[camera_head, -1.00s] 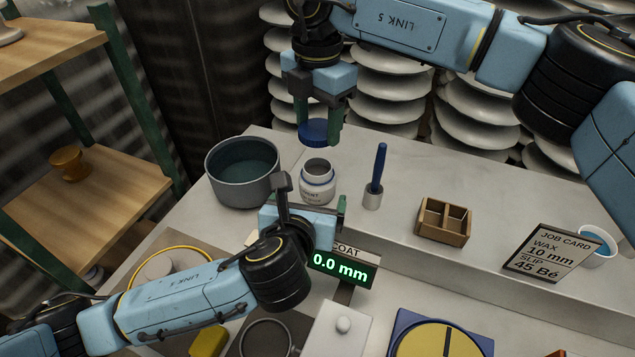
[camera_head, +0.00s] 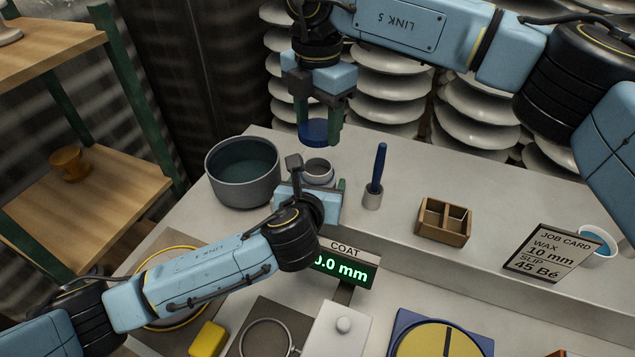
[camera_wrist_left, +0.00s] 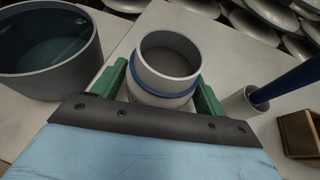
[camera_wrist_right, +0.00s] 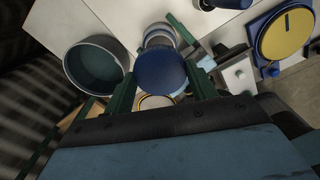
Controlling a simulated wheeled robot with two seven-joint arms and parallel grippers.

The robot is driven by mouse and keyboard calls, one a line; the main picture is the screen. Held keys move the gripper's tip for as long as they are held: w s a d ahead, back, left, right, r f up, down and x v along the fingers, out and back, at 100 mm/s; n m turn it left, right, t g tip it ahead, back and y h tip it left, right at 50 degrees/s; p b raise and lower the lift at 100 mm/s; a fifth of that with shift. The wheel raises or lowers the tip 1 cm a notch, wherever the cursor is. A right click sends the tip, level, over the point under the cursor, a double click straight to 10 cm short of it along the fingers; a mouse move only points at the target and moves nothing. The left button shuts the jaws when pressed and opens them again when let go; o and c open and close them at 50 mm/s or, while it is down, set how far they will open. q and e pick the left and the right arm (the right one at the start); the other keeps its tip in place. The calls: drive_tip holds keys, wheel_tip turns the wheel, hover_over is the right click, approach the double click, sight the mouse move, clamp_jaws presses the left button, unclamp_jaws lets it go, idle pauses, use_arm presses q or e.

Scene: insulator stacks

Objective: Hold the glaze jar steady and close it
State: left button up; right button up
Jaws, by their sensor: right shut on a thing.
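The glaze jar (camera_head: 318,168), white with a blue band and an open grey mouth, stands upright on the bench. In the left wrist view the jar (camera_wrist_left: 168,62) sits between the two green fingers of my left gripper (camera_wrist_left: 163,85), which is open around its body. In the head view my left gripper hides the jar's lower part. My right gripper (camera_head: 319,126) is shut on the blue lid (camera_head: 314,132) and holds it above the jar, apart from the mouth. The lid (camera_wrist_right: 160,72) also shows between the fingers in the right wrist view.
A grey pot (camera_head: 240,180) stands close to the jar's left. A blue-handled brush in a small cup (camera_head: 373,198) stands to its right, then a wooden divided box (camera_head: 443,222) and a job card (camera_head: 552,250). A coat display (camera_head: 345,266) is in front. Stacked white insulators are behind.

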use_arm(q)
drive_tip(key=c, duration=1)
drive_tip(key=shift+c, duration=0.2)
use_arm(e)
hover_over(317, 180)
drive_tip(key=w, duration=0.3)
drive_tip(key=shift+s+f, duration=0.15)
drive_tip(key=shift+f, duration=2.35)
drive_tip(key=shift+f, duration=0.9)
drive_tip(key=shift+f, duration=0.55)
use_arm(q)
clamp_jaws()
use_arm(e)
drive_tip(key=m, duration=1.3)
